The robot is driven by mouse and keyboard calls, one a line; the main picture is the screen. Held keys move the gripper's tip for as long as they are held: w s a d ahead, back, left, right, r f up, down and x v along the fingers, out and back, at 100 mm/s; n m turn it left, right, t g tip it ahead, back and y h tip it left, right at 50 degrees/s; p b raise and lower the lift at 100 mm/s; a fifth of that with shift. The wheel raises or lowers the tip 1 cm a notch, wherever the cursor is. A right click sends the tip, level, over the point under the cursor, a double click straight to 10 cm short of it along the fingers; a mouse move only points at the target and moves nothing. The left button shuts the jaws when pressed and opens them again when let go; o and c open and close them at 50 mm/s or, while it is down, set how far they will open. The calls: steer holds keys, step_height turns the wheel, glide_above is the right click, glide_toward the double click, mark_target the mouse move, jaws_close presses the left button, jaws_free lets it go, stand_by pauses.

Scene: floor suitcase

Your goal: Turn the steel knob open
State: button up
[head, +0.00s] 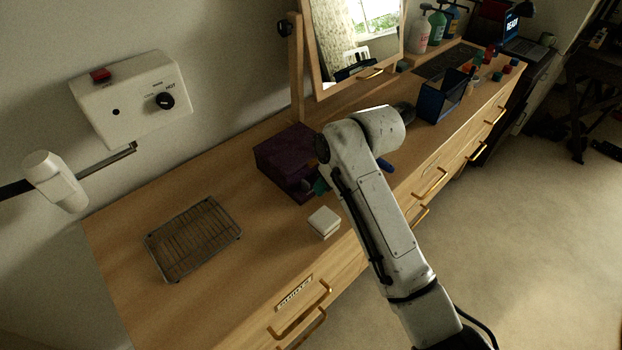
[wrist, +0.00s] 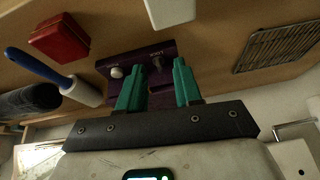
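A dark purple box (head: 288,160) stands on the wooden dresser top. In the wrist view, the box's purple face (wrist: 128,60) carries a pale round knob (wrist: 117,72) on the left and a small greyish knob (wrist: 157,63) under a small label on the right. I cannot tell surely which one is steel. My gripper (wrist: 158,66) has two green fingers, open with a gap between them. The greyish knob shows in that gap; contact cannot be judged. In the head view my arm hides most of the gripper and the box's front.
A small white box (head: 324,222) and a wire rack (head: 195,238) lie on the dresser. The wrist view shows a red box (wrist: 60,38) and a blue-handled roller (wrist: 36,66) beside the purple box. A mirror (head: 355,45) stands behind. A white control box (head: 130,97) hangs on the wall.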

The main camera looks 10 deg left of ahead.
mark_target(308, 183)
steer(key=w+a+r, duration=0.2)
steer(key=w+r, duration=0.1)
steer(key=shift+n, duration=0.4)
steer(key=x, duration=1)
steer(key=shift+f, duration=0.1)
jaws_close()
